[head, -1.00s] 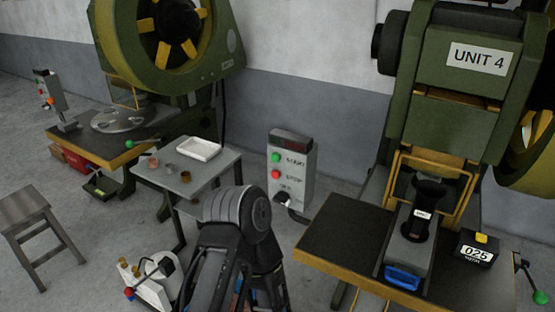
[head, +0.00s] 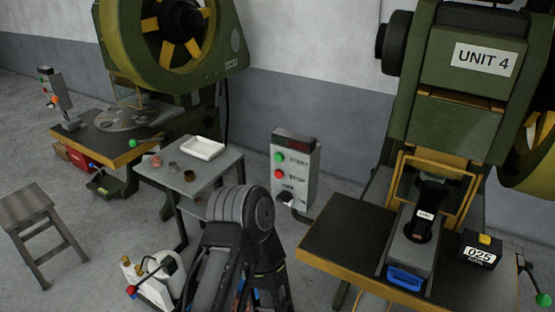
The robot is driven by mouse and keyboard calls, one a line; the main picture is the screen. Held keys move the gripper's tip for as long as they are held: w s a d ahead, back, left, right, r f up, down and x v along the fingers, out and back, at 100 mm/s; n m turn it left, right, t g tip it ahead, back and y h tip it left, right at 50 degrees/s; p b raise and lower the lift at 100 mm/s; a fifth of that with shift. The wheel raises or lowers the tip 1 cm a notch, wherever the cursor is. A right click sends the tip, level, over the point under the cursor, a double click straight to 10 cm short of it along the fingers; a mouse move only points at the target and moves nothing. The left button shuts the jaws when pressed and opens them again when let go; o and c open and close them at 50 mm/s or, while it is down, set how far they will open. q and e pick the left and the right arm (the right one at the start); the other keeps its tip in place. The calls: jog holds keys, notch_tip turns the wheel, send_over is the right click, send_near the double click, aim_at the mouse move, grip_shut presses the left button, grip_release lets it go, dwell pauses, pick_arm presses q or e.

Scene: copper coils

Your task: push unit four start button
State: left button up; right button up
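The unit four press (head: 455,100) stands at the right with a white "UNIT 4" sign. A grey control box (head: 296,165) stands to its left, in front of the wall. The green start button (head: 278,158) is at the upper left of its face, above a red stop button (head: 279,174). A dark display tops the box. One of my arms shows at the bottom centre, below and left of the box, apart from it in the picture. I cannot see fingertips of either gripper.
The press's dark table (head: 345,250) holds a blue-handled fixture (head: 405,276) and a black "025" box (head: 479,250). A small grey table (head: 222,160) with a white tray (head: 203,148) stands left of the control box. A stool (head: 30,210) is far left. Another green press stands behind.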

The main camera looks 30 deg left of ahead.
pick_arm(q)
grip_shut()
dwell(0.8)
